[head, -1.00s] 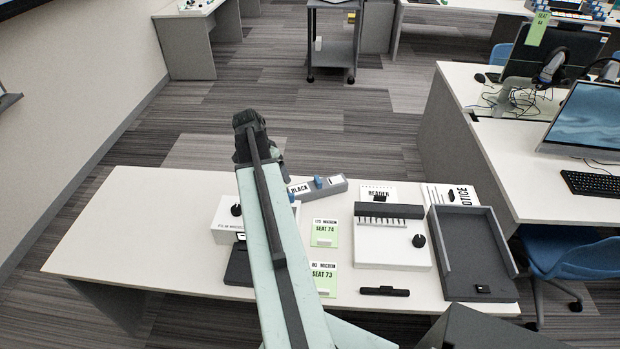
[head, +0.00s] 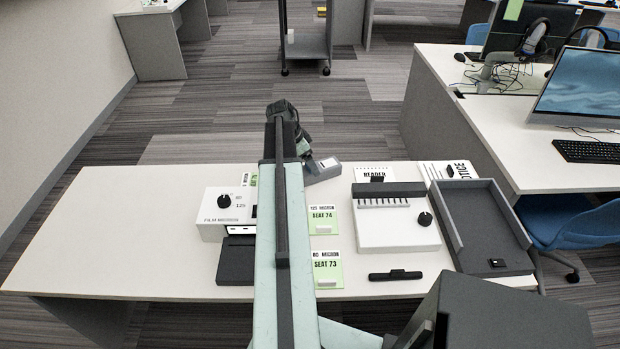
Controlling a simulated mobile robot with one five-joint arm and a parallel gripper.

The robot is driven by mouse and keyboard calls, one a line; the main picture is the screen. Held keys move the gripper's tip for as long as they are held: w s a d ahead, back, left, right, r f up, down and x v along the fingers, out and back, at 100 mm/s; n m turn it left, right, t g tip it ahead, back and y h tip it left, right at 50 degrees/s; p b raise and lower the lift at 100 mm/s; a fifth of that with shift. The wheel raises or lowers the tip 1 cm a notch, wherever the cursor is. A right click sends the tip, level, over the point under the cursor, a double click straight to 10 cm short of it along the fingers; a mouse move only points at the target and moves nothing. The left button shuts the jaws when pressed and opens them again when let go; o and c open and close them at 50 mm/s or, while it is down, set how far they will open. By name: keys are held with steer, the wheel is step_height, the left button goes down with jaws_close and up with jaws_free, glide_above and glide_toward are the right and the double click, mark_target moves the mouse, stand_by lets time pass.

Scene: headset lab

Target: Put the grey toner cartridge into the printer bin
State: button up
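A grey block (head: 324,175) with a white patch on top, apparently the toner cartridge, lies at the far edge of the white table. Its left part is hidden behind my arm and gripper. My gripper (head: 303,148) is at the far end of my pale green arm, beside the block's left end. The fingers are too small and covered to show whether they are open or touch the block. An open dark grey tray (head: 480,215) with low walls lies at the table's right end; I cannot tell for sure that it is the printer bin.
A white film device (head: 222,215) and a dark pad (head: 236,262) lie left of my arm. Green seat cards (head: 327,272), a white slotted reader box (head: 397,217) and a black bar (head: 395,275) lie to its right. The table's left part is clear. A desk with a monitor (head: 580,90) stands at right.

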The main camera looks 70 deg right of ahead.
mark_target(329, 167)
steer(key=b+x, duration=0.4)
steer(key=x, duration=0.1)
steer(key=shift+w+f+b, duration=0.25)
steer(key=shift+b, duration=0.1)
steer(key=shift+r, duration=0.2)
jaws_close()
